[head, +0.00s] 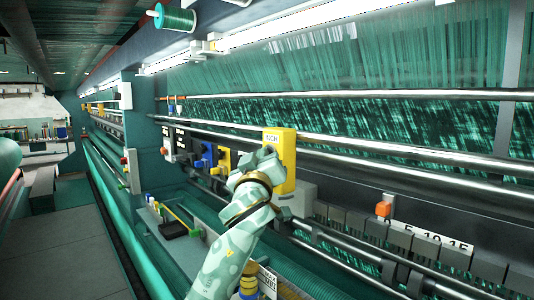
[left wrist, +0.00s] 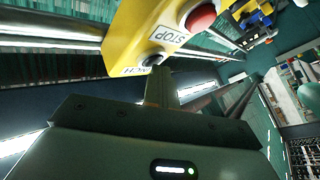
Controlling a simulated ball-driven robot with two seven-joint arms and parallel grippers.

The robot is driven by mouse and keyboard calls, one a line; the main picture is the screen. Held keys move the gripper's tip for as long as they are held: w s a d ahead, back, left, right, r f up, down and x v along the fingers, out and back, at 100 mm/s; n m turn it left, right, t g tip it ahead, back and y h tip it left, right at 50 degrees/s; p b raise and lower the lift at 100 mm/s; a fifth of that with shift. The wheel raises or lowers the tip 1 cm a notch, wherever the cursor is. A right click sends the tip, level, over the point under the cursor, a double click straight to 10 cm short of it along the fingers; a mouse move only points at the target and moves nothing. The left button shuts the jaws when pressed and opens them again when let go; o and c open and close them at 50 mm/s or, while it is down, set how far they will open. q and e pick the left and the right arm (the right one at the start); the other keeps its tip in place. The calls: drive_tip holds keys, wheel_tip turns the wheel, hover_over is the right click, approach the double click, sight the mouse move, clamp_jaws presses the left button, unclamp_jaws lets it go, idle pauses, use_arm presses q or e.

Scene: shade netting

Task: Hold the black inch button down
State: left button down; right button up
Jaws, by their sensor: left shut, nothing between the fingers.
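The yellow control box (head: 284,150) is mounted on the machine's rail in the head view, with an INCH label at its top. In the left wrist view the box (left wrist: 130,30) shows a red button (left wrist: 200,18) by a STOP label and the black inch button (left wrist: 152,60) by the INCH label. My left gripper (head: 262,158) is in front of the box, hiding its buttons in the head view. Its fingers (left wrist: 161,88) are shut and empty, with their tips right at the black button. I cannot tell whether they touch or press it. My right gripper is out of view.
Steel rails (head: 400,152) run along the machine behind and beside the box. An orange-topped part (head: 383,209) and a numbered scale (head: 432,237) are to the right. Blue and yellow parts (head: 207,156) are left of the box. The walkway (head: 60,250) at left is clear.

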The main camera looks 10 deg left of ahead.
use_arm(q)
drive_tip(key=shift+s, duration=0.1)
drive_tip(key=shift+s+a+p, duration=0.35)
drive_tip(key=shift+s+a, duration=0.15)
drive_tip(key=shift+s, duration=0.05)
drive_tip(key=s+a+p, duration=0.1)
drive_tip(key=s, duration=0.1)
drive_tip(key=s+a+p, duration=0.1)
drive_tip(key=s+a, duration=0.1)
drive_tip(key=shift+p, duration=0.3)
idle(0.7)
